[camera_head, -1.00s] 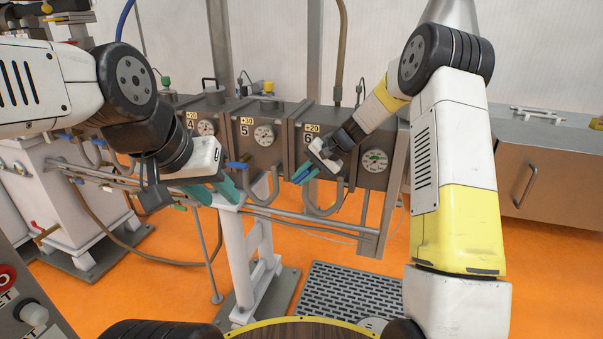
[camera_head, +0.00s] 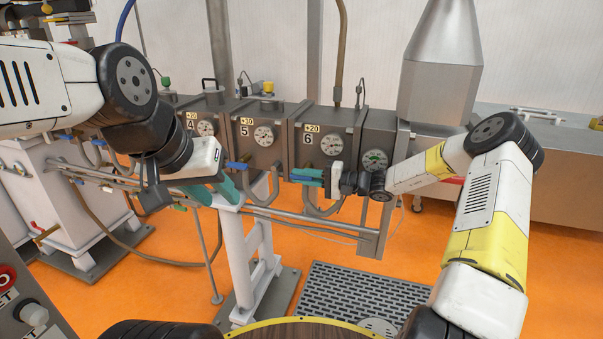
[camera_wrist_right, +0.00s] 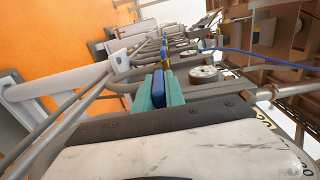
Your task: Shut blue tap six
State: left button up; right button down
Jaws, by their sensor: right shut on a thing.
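The blue tap six handle (camera_wrist_right: 158,88) is between the teal fingers of my right gripper (camera_wrist_right: 159,90) in the right wrist view. In the head view, the right gripper (camera_head: 308,176) is level in front of the box marked 6 (camera_head: 320,145), its fingers pointing left. They hide most of the handle there. The tap's grey curved pipe (camera_head: 315,207) hangs below. My left gripper (camera_head: 215,190) is open, its teal fingers apart, in front of the pipes below the box marked 4. It is well left of tap six.
Another blue tap handle (camera_head: 237,166) is below the box marked 5 (camera_head: 258,140), close to my left gripper. A horizontal rail (camera_head: 310,219) runs below the taps. A wide metal cone-topped column (camera_head: 438,85) stands right of the boxes. A floor grate (camera_head: 360,298) lies in front.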

jog(key=shift+y, duration=0.4)
jog(key=c, duration=1.4)
grip_release()
jog(key=shift+a, duration=0.1)
notch_tip(320, 180, up, 4)
jog(key=shift+f, duration=0.1)
jog(key=s+r, duration=0.1)
jog(key=s, duration=1.5)
jog(key=shift+r, duration=0.1)
